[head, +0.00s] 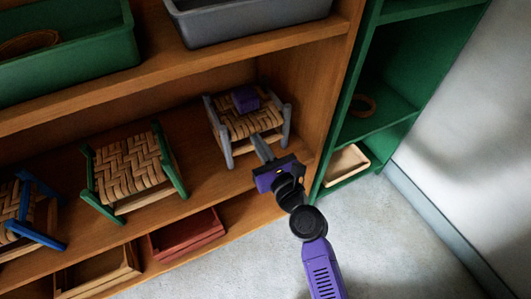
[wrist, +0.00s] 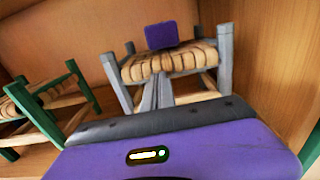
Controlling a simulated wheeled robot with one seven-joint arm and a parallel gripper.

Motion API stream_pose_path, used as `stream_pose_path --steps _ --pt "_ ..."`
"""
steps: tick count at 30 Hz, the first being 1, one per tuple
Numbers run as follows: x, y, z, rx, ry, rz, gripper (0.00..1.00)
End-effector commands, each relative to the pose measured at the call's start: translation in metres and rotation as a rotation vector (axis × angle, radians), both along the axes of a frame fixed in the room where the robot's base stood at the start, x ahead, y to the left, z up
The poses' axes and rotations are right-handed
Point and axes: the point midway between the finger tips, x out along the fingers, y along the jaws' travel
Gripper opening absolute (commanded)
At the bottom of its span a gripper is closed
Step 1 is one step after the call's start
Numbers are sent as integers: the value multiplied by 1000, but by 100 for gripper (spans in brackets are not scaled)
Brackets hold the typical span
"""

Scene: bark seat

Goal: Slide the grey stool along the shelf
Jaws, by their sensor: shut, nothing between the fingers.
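The grey stool (head: 225,147) has a woven seat and stands upright at the right end of the middle wooden shelf. It fills the middle of the wrist view (wrist: 180,62). A purple block (head: 244,99) sits on its seat and also shows in the wrist view (wrist: 161,36). My gripper (head: 259,142) is shut and empty. Its grey fingers (wrist: 158,92) point at the stool's front side, between the two front legs and just below the seat's front edge. I cannot tell whether they touch the stool.
The wooden shelf (head: 205,175) has a green stool (head: 135,172) left of the grey one and a blue stool (head: 35,210) farther left. The shelf's right side wall is close to the grey stool. A grey bin (head: 250,25) stands above. A red tray (head: 188,235) lies below.

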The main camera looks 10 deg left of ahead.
Motion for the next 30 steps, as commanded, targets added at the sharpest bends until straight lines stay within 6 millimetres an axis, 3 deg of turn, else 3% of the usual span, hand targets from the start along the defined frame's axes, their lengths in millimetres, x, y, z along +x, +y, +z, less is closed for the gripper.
stream_pose_path --steps 3,18,24,30 --pt "24 16 0 2 -1 1 0" --pt "109 74 -3 1 -2 2 0" --pt "128 87 -2 0 0 2 0" --pt "131 89 0 0 0 1 0"
